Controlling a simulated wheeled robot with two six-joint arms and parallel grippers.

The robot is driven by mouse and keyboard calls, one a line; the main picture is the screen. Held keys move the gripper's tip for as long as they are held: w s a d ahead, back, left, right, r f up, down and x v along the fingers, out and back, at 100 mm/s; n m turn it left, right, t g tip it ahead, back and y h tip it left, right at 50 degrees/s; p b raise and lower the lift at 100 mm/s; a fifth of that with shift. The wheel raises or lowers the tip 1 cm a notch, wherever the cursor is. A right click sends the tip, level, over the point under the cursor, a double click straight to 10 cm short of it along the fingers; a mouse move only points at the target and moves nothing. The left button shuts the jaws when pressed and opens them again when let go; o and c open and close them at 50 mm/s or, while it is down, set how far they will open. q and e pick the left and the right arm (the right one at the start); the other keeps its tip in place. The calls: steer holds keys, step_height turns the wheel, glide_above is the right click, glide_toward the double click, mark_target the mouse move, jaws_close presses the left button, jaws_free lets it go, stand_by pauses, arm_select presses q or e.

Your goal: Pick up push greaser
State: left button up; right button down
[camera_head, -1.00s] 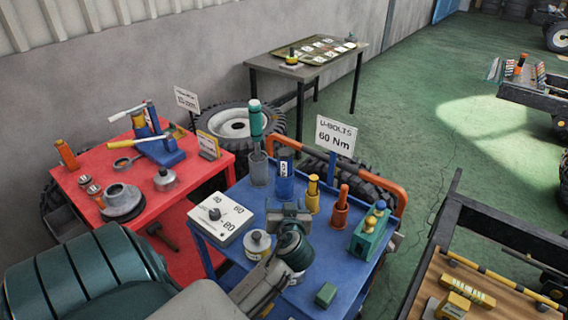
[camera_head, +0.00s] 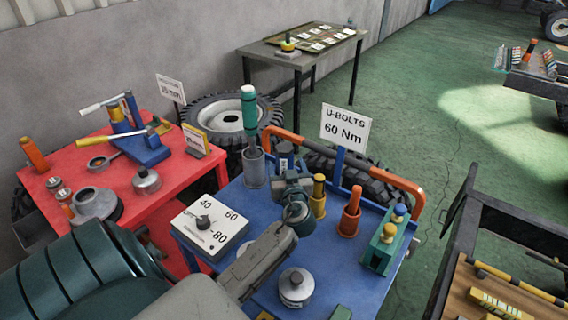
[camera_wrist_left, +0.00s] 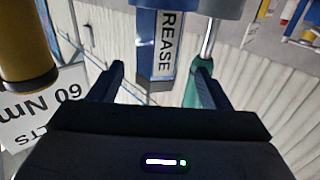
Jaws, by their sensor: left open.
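The push greaser is likely the blue cylinder (camera_head: 284,157) with a white label, standing on the blue cart top (camera_head: 262,262) among other bottles. In the left wrist view its blue body (camera_wrist_left: 144,42) carries a label reading "REASE". My left gripper (camera_head: 292,180) is open in front of the greaser and covers its lower part in the head view. In the left wrist view the greaser shows between the two open fingers (camera_wrist_left: 160,70). I cannot tell whether the fingers reach around it or stop short. No contact shows. My right gripper is not in view.
A holder with a teal-handled tool (camera_head: 249,108) stands close left of the greaser. A yellow bottle (camera_head: 318,195) and a red bottle (camera_head: 350,212) stand to its right. A dial box (camera_head: 210,228) and a round canister (camera_head: 296,287) sit nearer. A sign (camera_head: 345,128) rises behind.

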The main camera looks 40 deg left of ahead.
mark_target(284, 149)
arm_select(q)
steer(key=shift+w+a+r, duration=0.2)
steer(key=shift+w+a, duration=0.25)
steer(key=shift+a, duration=0.2)
steer(key=p+x, duration=0.2)
steer(key=x, duration=0.1)
steer(key=p+x, duration=0.1)
steer(key=shift+w+a+r+p, duration=0.25)
steer(key=shift+w+r+p, duration=0.05)
steer(key=shift+w+r, duration=0.05)
steer(key=shift+w+a+f, duration=0.15)
steer(key=shift+w+a, duration=0.1)
steer(key=shift+a, duration=0.05)
steer(key=c, duration=1.4)
